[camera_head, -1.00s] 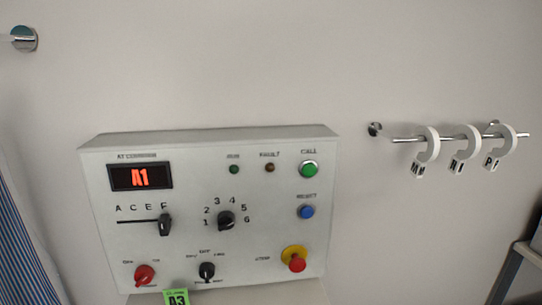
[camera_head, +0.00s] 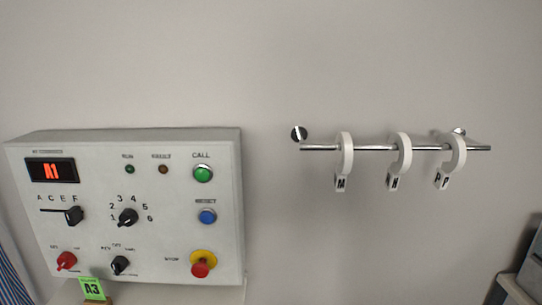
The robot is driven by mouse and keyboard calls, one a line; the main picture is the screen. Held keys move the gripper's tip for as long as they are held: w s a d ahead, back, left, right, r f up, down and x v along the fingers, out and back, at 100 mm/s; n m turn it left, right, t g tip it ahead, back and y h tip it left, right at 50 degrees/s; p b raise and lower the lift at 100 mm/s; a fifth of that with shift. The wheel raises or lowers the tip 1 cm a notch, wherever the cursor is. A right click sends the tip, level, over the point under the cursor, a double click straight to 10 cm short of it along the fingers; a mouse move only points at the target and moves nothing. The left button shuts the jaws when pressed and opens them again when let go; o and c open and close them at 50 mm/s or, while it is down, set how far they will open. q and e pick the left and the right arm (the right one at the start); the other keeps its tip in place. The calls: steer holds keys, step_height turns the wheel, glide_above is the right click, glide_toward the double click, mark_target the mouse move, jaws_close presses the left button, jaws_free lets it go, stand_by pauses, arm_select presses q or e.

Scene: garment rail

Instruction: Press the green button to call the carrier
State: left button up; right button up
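The green button (camera_head: 203,173) sits under the word CALL at the upper right of the light grey control panel (camera_head: 180,225), which is on the wall at the left. The panel's display (camera_head: 52,170) reads A1 in red. Below the green button are a blue button (camera_head: 207,217) and a red stop button on a yellow base (camera_head: 200,264). Neither of my grippers shows in the head view.
A short metal rail (camera_head: 370,148) on the wall at right carries white hooks (camera_head: 404,155) with letter tags. A green A3 tag (camera_head: 93,289) stands below the panel. Striped cloth (camera_head: 12,278) hangs at lower left. The wall between panel and rail is bare.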

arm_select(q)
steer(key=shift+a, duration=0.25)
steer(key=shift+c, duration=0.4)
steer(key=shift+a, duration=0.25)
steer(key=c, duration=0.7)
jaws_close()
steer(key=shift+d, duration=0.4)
